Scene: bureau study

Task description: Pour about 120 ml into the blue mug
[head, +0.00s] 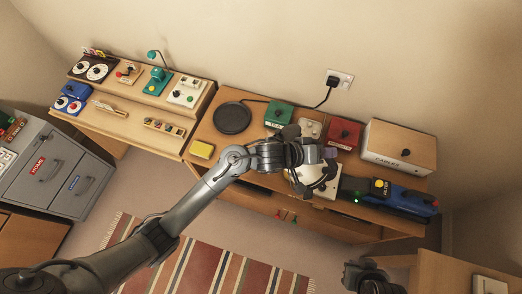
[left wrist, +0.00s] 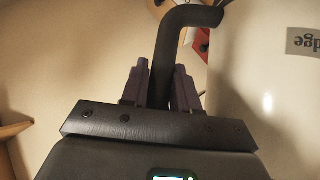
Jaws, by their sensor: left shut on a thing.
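My left gripper (head: 300,155) is over the right part of the desk, and the wrist hides much of what it holds. In the left wrist view its two fingers (left wrist: 160,90) are shut on a black curved handle (left wrist: 190,17). The handle appears to belong to a white kettle (head: 318,188), partly hidden below the gripper in the head view. I cannot make out a blue mug in either view. A dark part of my right arm, apparently the gripper (head: 370,279), shows at the bottom edge; its jaws are not clear.
A round black base (head: 232,118) stands empty on the desk. A green box (head: 279,115), a red box (head: 344,133) and a wooden-topped box (head: 399,146) stand along the back. A blue device (head: 400,198) lies close right of the kettle.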

